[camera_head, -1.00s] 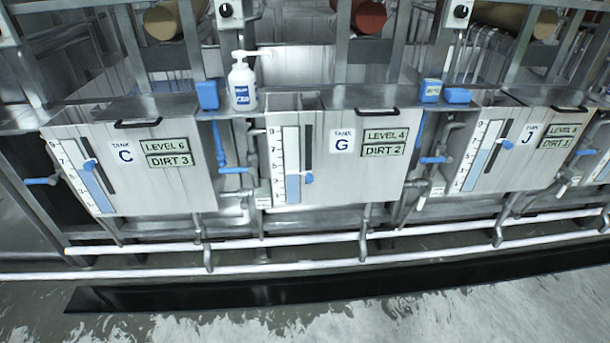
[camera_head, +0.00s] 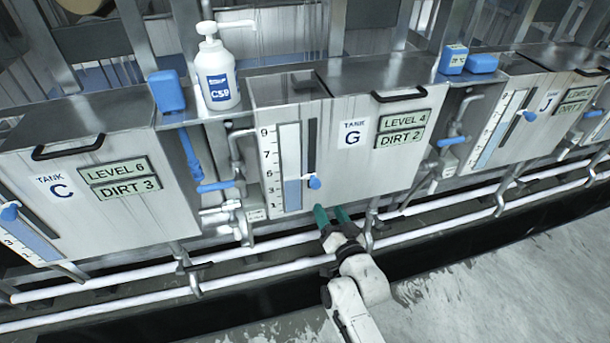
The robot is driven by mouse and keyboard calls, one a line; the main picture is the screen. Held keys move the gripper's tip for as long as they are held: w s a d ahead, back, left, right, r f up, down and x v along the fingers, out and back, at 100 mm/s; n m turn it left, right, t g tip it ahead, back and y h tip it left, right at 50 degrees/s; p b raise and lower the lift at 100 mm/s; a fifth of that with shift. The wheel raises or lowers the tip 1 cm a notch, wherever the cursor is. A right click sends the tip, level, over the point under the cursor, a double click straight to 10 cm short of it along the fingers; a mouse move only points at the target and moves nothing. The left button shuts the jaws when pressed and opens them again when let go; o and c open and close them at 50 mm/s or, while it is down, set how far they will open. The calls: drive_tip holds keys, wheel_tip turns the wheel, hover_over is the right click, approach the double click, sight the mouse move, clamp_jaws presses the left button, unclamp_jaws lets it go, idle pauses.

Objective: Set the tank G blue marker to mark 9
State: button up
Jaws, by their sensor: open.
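Tank G (camera_head: 380,165) is the steel tank in the middle, with a "G" label and plates reading LEVEL 4 and DIRT 2. Its blue marker (camera_head: 315,183) sits low on a dark vertical slot (camera_head: 311,146), beside the lower numbers. The scale (camera_head: 271,165) left of the slot runs from 1 at the bottom to 9 at the top. A blue level column (camera_head: 292,194) fills the lower part of the gauge. My gripper (camera_head: 331,213) has green fingers, spread and empty, just below and right of the marker, apart from it in the picture.
Tank C (camera_head: 110,230) stands at left and tank J (camera_head: 530,120) at right, each with its own blue marker. A white pump bottle (camera_head: 217,75) and blue boxes stand on the ledge above. A blue valve handle (camera_head: 216,187) and white pipes (camera_head: 120,272) run beside and below the tanks.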

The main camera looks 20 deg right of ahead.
sight(317, 186)
drive_tip(key=shift+w+a+r+b, duration=0.15)
drive_tip(key=shift+w+b, duration=1.45)
drive_tip(key=shift+w, duration=1.15)
drive_tip(key=shift+w+a+f+b, duration=0.15)
drive_tip(key=shift+w+b, duration=1.4)
drive_tip(key=shift+w, duration=1.2)
drive_tip(key=shift+r, duration=0.1)
drive_tip(key=shift+c, duration=0.3)
clamp_jaws()
